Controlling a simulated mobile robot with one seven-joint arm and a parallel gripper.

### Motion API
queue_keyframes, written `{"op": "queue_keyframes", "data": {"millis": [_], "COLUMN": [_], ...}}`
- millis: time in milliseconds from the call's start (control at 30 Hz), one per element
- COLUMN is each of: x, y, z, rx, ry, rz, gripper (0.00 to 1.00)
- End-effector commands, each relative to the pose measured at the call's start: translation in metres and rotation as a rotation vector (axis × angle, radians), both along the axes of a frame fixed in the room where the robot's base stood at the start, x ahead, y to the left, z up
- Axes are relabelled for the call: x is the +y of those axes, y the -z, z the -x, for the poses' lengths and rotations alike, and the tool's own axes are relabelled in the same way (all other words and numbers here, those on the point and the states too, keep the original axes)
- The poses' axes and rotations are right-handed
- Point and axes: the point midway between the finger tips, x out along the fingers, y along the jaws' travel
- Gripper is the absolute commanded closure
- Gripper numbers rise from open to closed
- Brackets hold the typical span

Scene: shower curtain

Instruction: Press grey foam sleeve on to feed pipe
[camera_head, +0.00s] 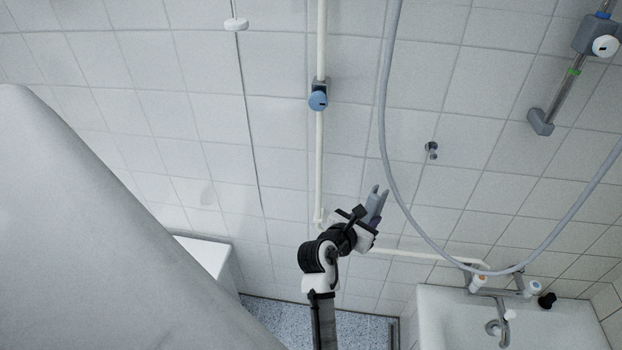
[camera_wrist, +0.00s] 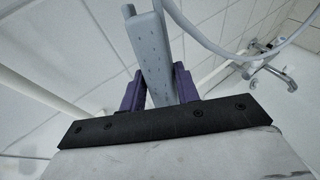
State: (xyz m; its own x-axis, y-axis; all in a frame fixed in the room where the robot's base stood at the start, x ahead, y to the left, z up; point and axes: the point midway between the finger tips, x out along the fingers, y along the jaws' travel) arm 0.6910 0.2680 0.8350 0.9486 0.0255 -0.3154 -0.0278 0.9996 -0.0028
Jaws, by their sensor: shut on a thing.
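The grey foam sleeve (camera_wrist: 155,55) is a long light-grey piece with small dark marks, seen in the wrist view. My gripper (camera_wrist: 159,82) is shut on it, with a purple finger on each side, and it points up away from the jaws. In the head view the sleeve (camera_head: 376,202) sticks up from my gripper (camera_head: 368,222), in front of the tiled wall. The white feed pipe (camera_head: 319,165) runs down the wall to the left of my gripper, then along low to the right. The sleeve looks apart from its upright part. A pale pipe (camera_wrist: 32,96) crosses the left of the wrist view.
A grey shower hose (camera_head: 383,120) hangs in a loop close right of the sleeve. A blue valve (camera_head: 317,100) sits on the upright pipe. A basin (camera_head: 440,318) with a tap (camera_head: 497,325) stands lower right. A large pale surface (camera_head: 100,240) fills the left.

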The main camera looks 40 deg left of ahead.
Motion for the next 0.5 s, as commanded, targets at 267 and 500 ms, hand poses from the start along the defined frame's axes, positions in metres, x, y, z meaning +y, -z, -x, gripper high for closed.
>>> {"op": "queue_keyframes", "data": {"millis": [267, 500], "x": [0.073, 0.091], "y": [-0.097, -0.127], "z": [0.074, 0.103], "rx": [-0.249, -0.310], "ry": [-0.434, -0.516], "rz": [-0.067, -0.094], "gripper": [0.96, 0.96]}}
